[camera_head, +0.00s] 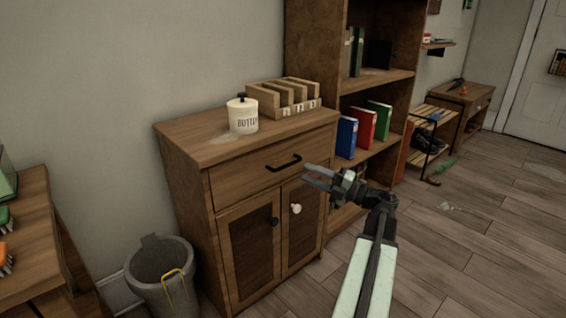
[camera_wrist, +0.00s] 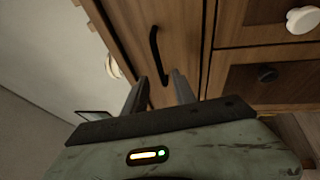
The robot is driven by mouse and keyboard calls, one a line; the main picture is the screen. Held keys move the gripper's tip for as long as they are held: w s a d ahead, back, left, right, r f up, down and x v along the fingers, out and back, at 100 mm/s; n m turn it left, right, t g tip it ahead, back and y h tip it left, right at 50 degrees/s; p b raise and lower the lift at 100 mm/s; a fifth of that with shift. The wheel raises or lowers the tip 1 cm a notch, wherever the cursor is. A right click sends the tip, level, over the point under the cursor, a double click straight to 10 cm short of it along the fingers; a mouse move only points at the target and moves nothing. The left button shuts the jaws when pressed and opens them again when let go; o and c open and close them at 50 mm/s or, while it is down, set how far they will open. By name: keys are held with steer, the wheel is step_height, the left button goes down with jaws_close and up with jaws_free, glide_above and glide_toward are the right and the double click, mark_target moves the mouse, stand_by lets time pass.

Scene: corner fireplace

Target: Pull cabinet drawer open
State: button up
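The wooden cabinet (camera_head: 170,140) has one drawer (camera_head: 240,178) above two doors, and the drawer looks shut. Its black bar handle (camera_head: 283,163) is on the drawer front, and it also shows in the wrist view (camera_wrist: 154,50). My gripper (camera_head: 307,173) is open and empty, just right of the handle and in front of the cabinet. In the wrist view my two fingers (camera_wrist: 160,78) point at the drawer front, with one end of the handle appearing between their tips. I cannot tell whether they touch it.
The doors carry a dark knob (camera_head: 274,222) and a white knob (camera_head: 296,208). A white jar (camera_head: 242,116) and a wooden rack (camera_head: 284,98) stand on top. A grey bin (camera_head: 160,268) is at the left, a bookshelf (camera_head: 350,90) at the right. Floor at the right is mostly clear.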

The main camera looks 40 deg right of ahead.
mark_target(289, 165)
steer(key=p+x, duration=0.1)
steer(key=x, duration=0.7)
jaws_close()
stand_by(1.4)
